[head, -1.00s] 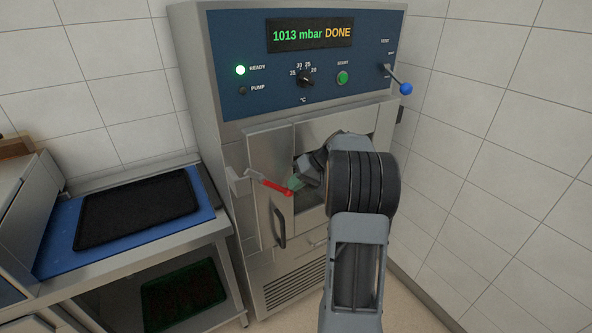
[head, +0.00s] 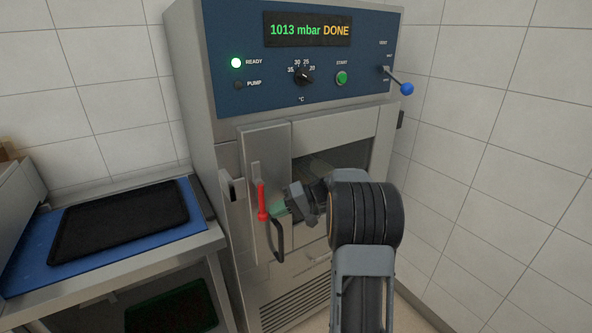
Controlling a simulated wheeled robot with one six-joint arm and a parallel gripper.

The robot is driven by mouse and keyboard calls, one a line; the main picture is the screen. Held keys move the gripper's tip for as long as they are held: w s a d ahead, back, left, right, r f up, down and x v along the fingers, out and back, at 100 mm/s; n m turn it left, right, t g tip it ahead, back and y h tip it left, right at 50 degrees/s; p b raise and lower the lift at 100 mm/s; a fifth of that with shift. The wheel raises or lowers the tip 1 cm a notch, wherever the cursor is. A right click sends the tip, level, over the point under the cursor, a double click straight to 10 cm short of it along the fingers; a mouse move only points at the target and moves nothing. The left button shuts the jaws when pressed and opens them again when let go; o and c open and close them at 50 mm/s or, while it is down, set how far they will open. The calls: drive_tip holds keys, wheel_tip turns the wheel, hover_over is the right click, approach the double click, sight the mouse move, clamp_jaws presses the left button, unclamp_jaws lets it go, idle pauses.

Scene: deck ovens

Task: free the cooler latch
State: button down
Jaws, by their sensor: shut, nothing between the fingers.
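The cooler (head: 225,165) is a steel cabinet with a blue control panel, and its door (head: 345,140) has a dark window. The latch lever has a red grip (head: 262,202) and now stands upright, grip end down, on the door's left part. Its grey bar lies clear of the catch (head: 234,190) on the cabinet edge at the left. My gripper (head: 279,208), with greenish fingertips, is shut and empty just right of the red grip's lower end. I cannot tell whether it touches the grip. The door looks closed.
A dark curved door handle (head: 276,242) sits just below my gripper. A blue-tipped lever (head: 406,89) projects at the right. A black tray (head: 120,220) lies on the table at left.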

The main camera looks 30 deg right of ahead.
drive_tip(key=shift+a+f, duration=0.2)
drive_tip(key=shift+a, duration=0.1)
idle(0.4)
drive_tip(key=s+d, duration=0.2)
drive_tip(key=d, duration=0.4)
drive_tip(key=s+d+r, duration=0.1)
drive_tip(key=d, duration=0.6)
drive_tip(key=shift+s+d+r, duration=0.3)
drive_tip(key=shift+s, duration=0.1)
